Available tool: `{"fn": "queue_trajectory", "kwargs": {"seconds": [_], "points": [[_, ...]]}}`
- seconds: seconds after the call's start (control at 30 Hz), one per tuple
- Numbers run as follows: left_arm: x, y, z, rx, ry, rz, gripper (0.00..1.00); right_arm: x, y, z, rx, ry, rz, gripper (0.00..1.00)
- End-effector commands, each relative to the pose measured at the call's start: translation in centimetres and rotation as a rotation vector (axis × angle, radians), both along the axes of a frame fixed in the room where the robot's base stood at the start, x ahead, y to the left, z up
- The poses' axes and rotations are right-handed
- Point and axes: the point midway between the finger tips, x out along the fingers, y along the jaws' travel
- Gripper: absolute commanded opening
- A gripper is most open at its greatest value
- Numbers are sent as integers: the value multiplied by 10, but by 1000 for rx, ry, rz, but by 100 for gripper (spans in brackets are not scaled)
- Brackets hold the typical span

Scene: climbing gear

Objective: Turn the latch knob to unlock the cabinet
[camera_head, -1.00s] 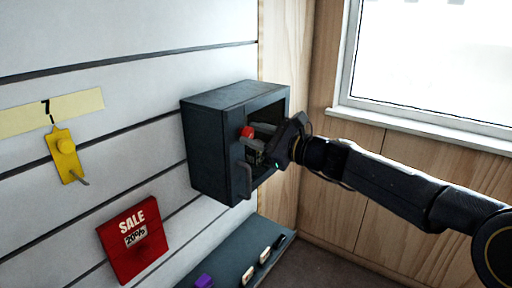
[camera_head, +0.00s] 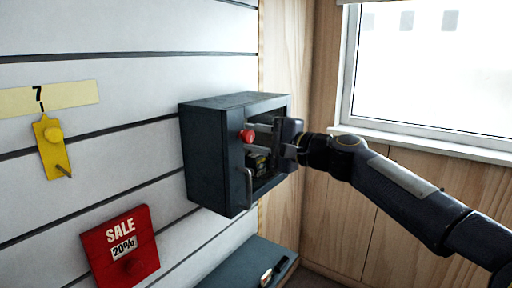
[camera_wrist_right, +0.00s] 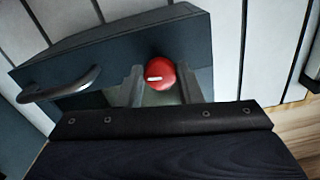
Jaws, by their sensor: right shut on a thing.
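The dark grey cabinet (camera_head: 205,160) is mounted on the slatted wall, and its door looks closed. The red latch knob (camera_head: 247,136) sits on the door front above a curved handle (camera_head: 248,188). In the right wrist view the round knob (camera_wrist_right: 160,73) bears a short white mark, nearly level in the picture. The handle (camera_wrist_right: 60,88) is at the left there. My right gripper (camera_head: 254,134) is shut on the knob, with a finger on either side of it in the right wrist view (camera_wrist_right: 160,86). My left gripper is not in view.
A yellow tag (camera_head: 52,147) hangs on a wall hook at the left. A red sale sign (camera_head: 121,246) is below it. A dark shelf (camera_head: 240,262) with small items lies beneath the cabinet. A window (camera_head: 430,75) is at the right.

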Motion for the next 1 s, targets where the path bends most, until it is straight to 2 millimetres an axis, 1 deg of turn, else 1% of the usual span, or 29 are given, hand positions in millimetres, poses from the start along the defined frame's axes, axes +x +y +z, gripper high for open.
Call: {"fn": "queue_trajectory", "kwargs": {"seconds": [0.03, 0.3, 0.9, 0.93, 1.0], "points": [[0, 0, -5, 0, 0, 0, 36, 0, 0, -3, -18, -23, 0, 10], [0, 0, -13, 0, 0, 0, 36, 0, 0, -2, -84, -114, 1, 10], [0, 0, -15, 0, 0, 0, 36, 0, 0, -1, -106, -143, 1, 10], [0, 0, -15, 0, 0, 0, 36, 0, 0, -1, -106, -143, 1, 35], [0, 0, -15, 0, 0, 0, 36, 0, 0, -1, -106, -142, 1, 44]]}}
